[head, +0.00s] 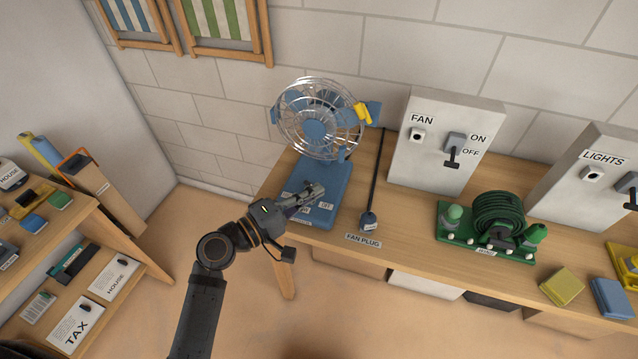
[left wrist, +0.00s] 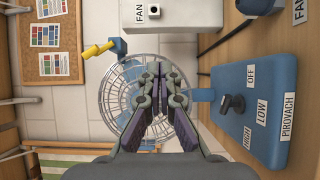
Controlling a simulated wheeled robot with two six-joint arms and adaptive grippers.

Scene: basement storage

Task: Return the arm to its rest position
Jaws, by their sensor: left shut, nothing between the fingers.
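My left gripper (head: 315,190) is shut and empty. In the head view it is over the blue base of the fan (head: 315,129), in front of its round wire cage. In the left wrist view its closed fingers (left wrist: 158,95) cover part of the fan cage (left wrist: 118,90). The fan base (left wrist: 250,115) shows there at the right, with a dark knob (left wrist: 232,104) and labels OFF, LOW and HIGH. The fingers look apart from the knob. A yellow part (head: 362,113) sits on the fan's side. My right gripper is not in view.
The fan stands at the left end of a wooden bench (head: 405,244). To its right are the fan plug (head: 368,221), a FAN switch panel (head: 440,150), a green hose tray (head: 485,250) and a LIGHTS panel (head: 585,185). A shelf (head: 112,225) stands at left. Floor between is free.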

